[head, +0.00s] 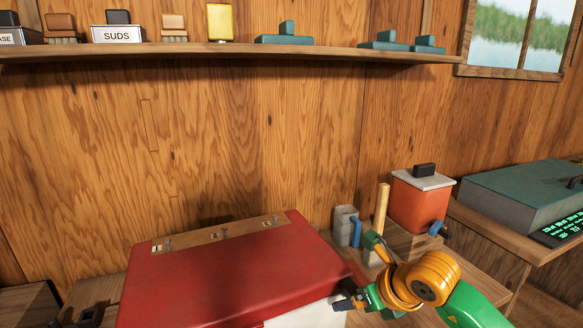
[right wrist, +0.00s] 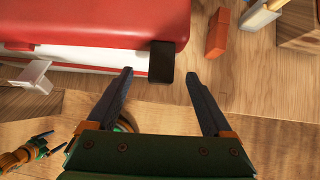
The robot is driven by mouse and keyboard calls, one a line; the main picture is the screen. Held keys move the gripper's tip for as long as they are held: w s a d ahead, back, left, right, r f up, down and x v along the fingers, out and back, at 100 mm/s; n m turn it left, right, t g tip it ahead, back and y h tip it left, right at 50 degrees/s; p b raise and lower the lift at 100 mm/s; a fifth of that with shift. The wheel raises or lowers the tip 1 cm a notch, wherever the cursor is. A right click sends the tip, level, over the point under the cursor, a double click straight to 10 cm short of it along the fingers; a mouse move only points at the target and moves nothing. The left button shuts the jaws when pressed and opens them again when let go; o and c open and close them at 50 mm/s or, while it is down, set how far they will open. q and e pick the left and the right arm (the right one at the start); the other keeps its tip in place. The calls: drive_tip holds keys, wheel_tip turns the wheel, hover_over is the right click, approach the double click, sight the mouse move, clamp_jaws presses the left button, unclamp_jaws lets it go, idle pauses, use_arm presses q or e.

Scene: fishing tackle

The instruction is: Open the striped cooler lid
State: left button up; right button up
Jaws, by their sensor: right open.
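The cooler has a red lid (head: 235,275) lying shut on its white body (head: 305,316). Its front, with a thin red stripe, shows in the right wrist view (right wrist: 90,65). A black tab (right wrist: 161,62) juts from the lid's front edge. My right gripper (head: 352,301) is at the lid's front right corner. In the right wrist view its open fingers (right wrist: 159,73) point at the tab, one on either side, with nothing held. An orange-and-green hand, apparently my left gripper (right wrist: 42,146), is small at the lower left there; its jaws are unclear.
A wooden strip (head: 215,234) with small hooks runs along the lid's back. Right of the cooler stand a grey mug (head: 345,225) and an orange jug (head: 420,203). A white bracket (right wrist: 32,77) sticks out at the cooler's front. A shelf (head: 230,50) hangs above.

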drive_tip(key=shift+r, duration=0.1)
drive_tip(key=p+v, duration=0.2)
drive_tip(key=v, duration=0.5)
drive_tip(key=shift+p, duration=0.35)
